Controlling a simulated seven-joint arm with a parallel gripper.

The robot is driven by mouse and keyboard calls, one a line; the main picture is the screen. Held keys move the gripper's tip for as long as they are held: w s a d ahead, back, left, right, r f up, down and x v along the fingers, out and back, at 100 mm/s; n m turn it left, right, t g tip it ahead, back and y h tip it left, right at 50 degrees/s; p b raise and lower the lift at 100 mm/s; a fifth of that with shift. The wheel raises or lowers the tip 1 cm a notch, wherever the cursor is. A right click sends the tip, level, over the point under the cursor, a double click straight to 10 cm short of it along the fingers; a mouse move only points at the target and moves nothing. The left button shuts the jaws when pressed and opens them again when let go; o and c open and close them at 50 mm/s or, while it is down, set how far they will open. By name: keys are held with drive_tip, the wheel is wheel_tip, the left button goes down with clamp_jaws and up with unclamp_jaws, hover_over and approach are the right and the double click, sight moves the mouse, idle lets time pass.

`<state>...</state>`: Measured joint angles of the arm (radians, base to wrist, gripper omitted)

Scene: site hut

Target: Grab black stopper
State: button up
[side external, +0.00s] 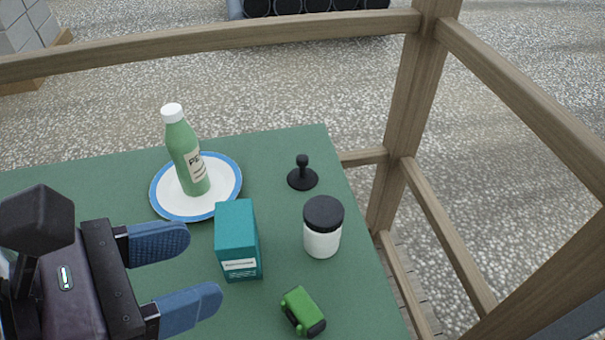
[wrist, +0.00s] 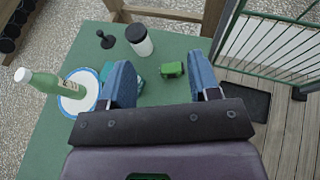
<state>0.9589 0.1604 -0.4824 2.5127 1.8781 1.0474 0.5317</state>
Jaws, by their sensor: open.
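The black stopper (side external: 303,174) stands upright on the green table near its far right edge, with a round flat base and a thin knobbed stem. It also shows in the wrist view (wrist: 106,40) at the upper left, beside the jar. My gripper (side external: 206,270) is open and empty, with its two blue fingers apart at the left front of the table. It is well short of the stopper, with the teal box between them in the side view. In the wrist view the fingers (wrist: 162,80) point toward the green toy car.
A teal box (side external: 237,242), a white jar with black lid (side external: 322,232) and a green toy car (side external: 302,311) stand on the table (side external: 280,150). A green bottle (side external: 186,155) stands on a blue-rimmed plate (side external: 229,187). Wooden rails (side external: 405,120) run beyond the table.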

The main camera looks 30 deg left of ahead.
wheel_tip(320, 180, up, 6)
drive_tip(key=w+a+f+n+g, duration=0.1)
drive_tip(key=w+a+f+g, duration=0.3)
drive_tip(key=w, duration=0.5)
drive_tip(key=w+a+f+g, duration=0.1)
drive_tip(key=w+f, duration=0.5)
drive_tip(key=w, duration=0.4)
drive_tip(key=w+a+r+m+t+h, duration=0.2)
drive_tip(key=w+a+r+m+t, duration=0.15)
drive_tip(key=w+a+r, duration=0.7)
drive_tip(key=n, duration=0.1)
approach(310, 175)
drive_tip(key=shift+t, duration=0.25)
drive_tip(key=r, duration=0.1)
drive_tip(key=w+r, duration=0.1)
drive_tip(key=w+d+r, duration=0.1)
drive_tip(key=shift+d+r, duration=0.15)
drive_tip(key=shift+r, duration=0.2)
drive_tip(key=shift+w+d+f, duration=0.1)
drive_tip(key=shift+d+f, duration=0.05)
drive_tip(key=shift+f, duration=0.2)
drive_tip(key=shift+x, duration=3.5)
drive_tip(key=shift+f, duration=0.1)
